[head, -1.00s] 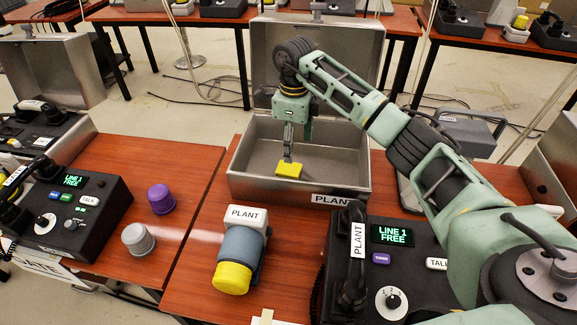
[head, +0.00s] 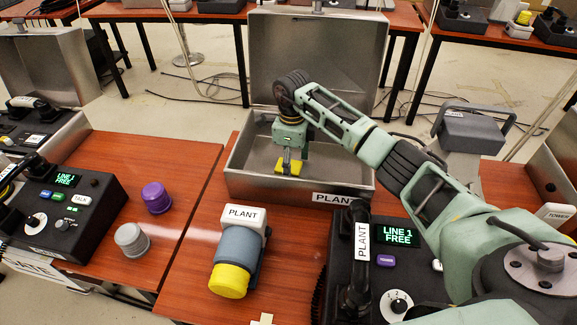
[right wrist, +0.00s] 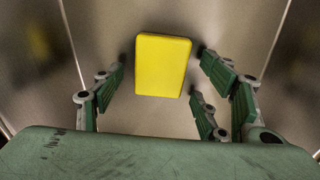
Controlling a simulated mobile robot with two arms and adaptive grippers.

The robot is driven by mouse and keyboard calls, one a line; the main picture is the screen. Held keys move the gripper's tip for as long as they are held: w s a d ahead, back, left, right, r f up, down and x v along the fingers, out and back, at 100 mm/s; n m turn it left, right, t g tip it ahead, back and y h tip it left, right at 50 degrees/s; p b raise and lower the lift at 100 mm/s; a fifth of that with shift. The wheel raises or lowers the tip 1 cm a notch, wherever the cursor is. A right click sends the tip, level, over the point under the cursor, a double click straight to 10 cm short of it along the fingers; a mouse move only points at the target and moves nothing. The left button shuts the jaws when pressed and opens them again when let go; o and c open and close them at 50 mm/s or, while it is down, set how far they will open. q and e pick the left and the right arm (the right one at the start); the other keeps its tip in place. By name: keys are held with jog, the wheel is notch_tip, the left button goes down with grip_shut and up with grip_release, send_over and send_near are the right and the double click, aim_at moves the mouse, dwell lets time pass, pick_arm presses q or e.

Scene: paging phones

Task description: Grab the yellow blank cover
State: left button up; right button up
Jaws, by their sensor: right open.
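The yellow blank cover (head: 288,169) is a small flat yellow block inside the open metal box labelled PLANT (head: 300,188). In the right wrist view the yellow blank cover (right wrist: 162,65) lies on the box floor, between and slightly beyond the fingers. My right gripper (head: 287,158) points down into the box, right at the cover. In the right wrist view my right gripper (right wrist: 160,82) is open, with fingers on both sides of the cover and gaps between. My left gripper is not in view.
A grey connector with a yellow end (head: 236,260) labelled PLANT lies in front of the box. A purple cap (head: 157,197) and a grey cap (head: 132,240) stand to the left. A black phone unit (head: 397,262) is at the front right. The box's raised lid (head: 310,60) stands behind.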

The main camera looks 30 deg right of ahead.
jog(key=shift+f, duration=0.2)
jog(key=c, duration=1.3)
